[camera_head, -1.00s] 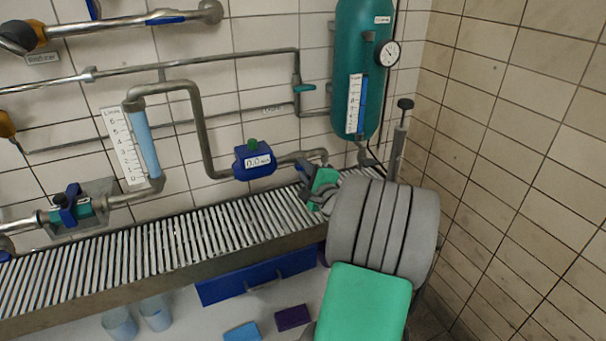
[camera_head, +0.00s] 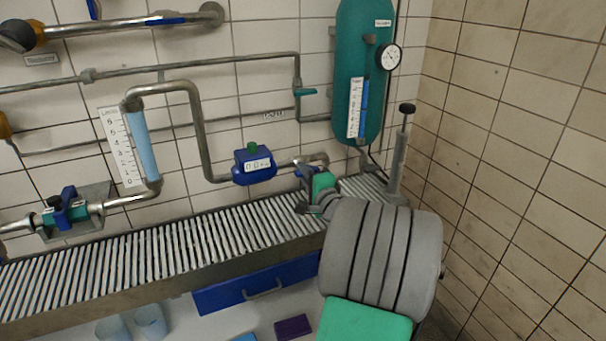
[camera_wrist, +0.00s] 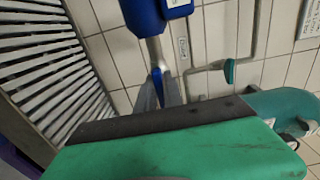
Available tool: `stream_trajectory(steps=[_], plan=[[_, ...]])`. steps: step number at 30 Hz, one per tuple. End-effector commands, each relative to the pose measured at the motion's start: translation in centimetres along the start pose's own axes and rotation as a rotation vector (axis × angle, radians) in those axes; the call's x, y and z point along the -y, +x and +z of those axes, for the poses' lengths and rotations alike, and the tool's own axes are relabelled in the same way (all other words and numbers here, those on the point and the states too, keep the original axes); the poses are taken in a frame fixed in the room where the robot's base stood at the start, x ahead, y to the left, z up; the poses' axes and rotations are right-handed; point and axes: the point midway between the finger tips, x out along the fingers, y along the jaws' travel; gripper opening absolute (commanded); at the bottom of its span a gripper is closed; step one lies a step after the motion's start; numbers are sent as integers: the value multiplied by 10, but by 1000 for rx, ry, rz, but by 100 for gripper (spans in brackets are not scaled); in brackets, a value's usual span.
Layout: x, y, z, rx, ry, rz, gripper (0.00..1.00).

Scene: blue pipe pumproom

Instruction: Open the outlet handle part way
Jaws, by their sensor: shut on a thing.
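The outlet handle (camera_head: 303,171) is a small blue piece at the pipe end, right of the blue flow meter (camera_head: 254,165). My gripper's grey fingers (camera_wrist: 163,90) are shut around the handle, whose blue edge shows between them in the wrist view. In the head view the green and grey end of my arm hides most of the handle and its valve. How far the handle is turned cannot be told. The flow meter has a green top and a white display that seems to read near zero.
A slatted grey drain rack (camera_head: 170,245) runs below the pipes. A teal tank (camera_head: 360,70) with a gauge (camera_head: 389,57) and an upright pump (camera_head: 400,155) stand close on the right. A teal valve handle (camera_head: 305,91) sits above. Tiled wall bounds the right.

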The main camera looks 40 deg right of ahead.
Motion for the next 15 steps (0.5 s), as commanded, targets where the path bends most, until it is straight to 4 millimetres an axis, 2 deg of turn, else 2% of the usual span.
stream_trajectory(steps=[1,2,9,15], plan=[[1,0,1,2,0,-2,0],[1,0,1,2,0,-2,12],[1,0,0,0,0,-1,31],[0,0,-1,-1,1,-1,33]])
